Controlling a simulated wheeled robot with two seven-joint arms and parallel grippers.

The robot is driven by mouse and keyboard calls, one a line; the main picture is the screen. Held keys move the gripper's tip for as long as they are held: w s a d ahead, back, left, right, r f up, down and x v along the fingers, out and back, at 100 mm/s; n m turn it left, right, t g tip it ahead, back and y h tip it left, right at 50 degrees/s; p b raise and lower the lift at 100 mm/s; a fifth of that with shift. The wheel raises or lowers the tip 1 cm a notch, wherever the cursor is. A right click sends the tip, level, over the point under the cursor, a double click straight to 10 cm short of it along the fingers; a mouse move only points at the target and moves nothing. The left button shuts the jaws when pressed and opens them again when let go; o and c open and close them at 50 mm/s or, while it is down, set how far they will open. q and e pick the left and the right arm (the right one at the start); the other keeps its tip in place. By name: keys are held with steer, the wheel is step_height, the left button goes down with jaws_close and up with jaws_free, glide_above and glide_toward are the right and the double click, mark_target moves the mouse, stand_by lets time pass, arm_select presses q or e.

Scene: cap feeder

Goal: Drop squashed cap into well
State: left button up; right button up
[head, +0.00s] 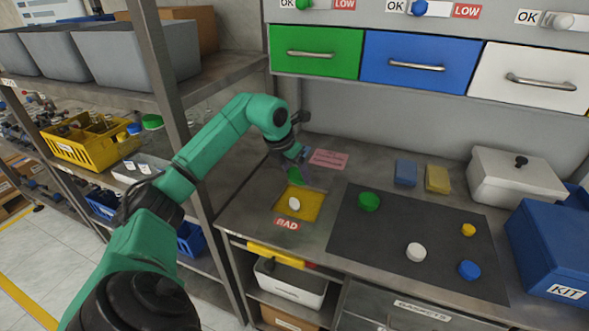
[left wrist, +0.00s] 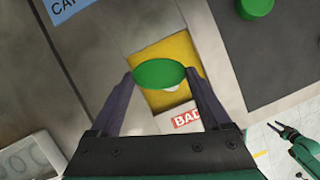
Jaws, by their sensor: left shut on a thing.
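My left gripper (head: 298,165) is shut on a green cap (left wrist: 160,75), which shows an oval outline between the fingertips in the left wrist view. In the head view the green cap (head: 295,177) is partly hidden by the gripper. It is held above the far edge of the yellow-floored well (head: 312,207), which has a red BAD label (head: 286,224) at its near side. A white cap (head: 294,204) lies in the well; in the left wrist view the green cap mostly covers it. My right gripper (left wrist: 279,130) shows small at the lower right of the left wrist view, empty, its fingers apart.
A dark mat (head: 385,245) right of the well carries green, white, yellow and blue caps. Blue and yellow blocks, a lidded white box (head: 515,178) and a blue KIT box (head: 550,240) stand on the right. Drawers (head: 415,65) hang above; a shelf post (head: 185,130) stands left.

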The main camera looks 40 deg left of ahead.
arm_select(q)
step_height(320, 180, down, 2)
steer(key=shift+a+f+b, duration=0.1)
steer(key=shift+b, duration=0.35)
arm_select(e)
steer(key=shift+f, duration=0.9)
arm_select(q)
steer(key=o, duration=1)
steer(key=shift+o, duration=0.5)
arm_select(e)
steer(key=shift+a, duration=0.4)
arm_select(q)
steer(key=v, duration=1.4)
steer(key=shift+s+r+p, duration=0.25)
steer(key=shift+r+p, duration=0.05)
steer(key=shift+r, duration=0.05)
arm_select(e)
steer(key=shift+d+r, duration=0.2)
steer(key=shift+d, duration=0.05)
steer(key=shift+s, duration=0.1)
